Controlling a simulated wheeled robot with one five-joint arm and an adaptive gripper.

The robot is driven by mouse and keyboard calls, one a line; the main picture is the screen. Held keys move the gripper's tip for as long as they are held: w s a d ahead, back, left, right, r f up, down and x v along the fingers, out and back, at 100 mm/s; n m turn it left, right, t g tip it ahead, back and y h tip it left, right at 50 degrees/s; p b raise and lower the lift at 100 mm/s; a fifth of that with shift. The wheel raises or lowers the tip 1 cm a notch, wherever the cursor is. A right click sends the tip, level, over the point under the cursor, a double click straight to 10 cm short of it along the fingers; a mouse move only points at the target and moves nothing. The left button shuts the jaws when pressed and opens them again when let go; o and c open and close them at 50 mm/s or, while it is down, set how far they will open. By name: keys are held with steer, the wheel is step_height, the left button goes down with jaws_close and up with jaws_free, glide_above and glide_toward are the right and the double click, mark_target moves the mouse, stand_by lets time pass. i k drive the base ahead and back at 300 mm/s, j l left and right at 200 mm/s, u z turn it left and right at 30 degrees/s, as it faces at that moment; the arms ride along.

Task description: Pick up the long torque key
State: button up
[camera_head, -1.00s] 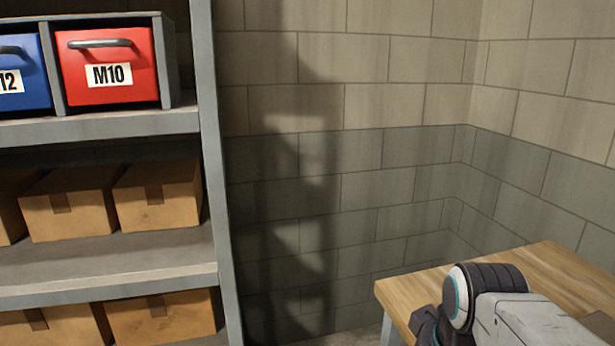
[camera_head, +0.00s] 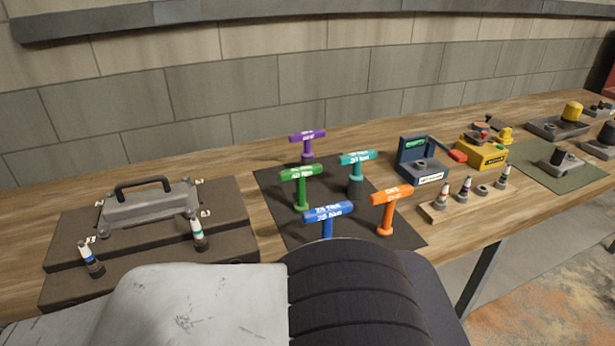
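Several T-handled keys stand upright on a black mat (camera_head: 276,230) on the workbench. They are a purple key (camera_head: 307,141), a teal key (camera_head: 357,165), a green key (camera_head: 301,180), a blue key (camera_head: 328,213) and an orange key (camera_head: 390,200). White lettering on the handles is too small to read surely. I cannot tell which key is the long torque key. My arm's links fill the lower middle and hide the lower part of the blue key. My gripper is not in view.
Left of the mat is a dark box (camera_head: 70,275) with a handled metal piece (camera_head: 150,202). To the right are a blue fixture (camera_head: 421,170), a wooden socket rack (camera_head: 436,213) and a yellow box (camera_head: 481,151). A block wall stands behind the wooden bench (camera_head: 255,140).

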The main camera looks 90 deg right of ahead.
mark_target(355, 183)
steer(key=j+z, duration=0.1)
steer(key=z, duration=0.4)
steer(key=k+z, duration=0.1)
steer(key=z, duration=0.4)
steer(key=j+z, duration=0.1)
steer(key=z, duration=0.35)
steer(key=k+z, duration=0.15)
steer(key=z, duration=0.85)
steer(key=k+l+z, duration=0.1)
steer(key=z, duration=0.4)
steer(key=k+z, duration=0.1)
steer(key=z, duration=0.35)
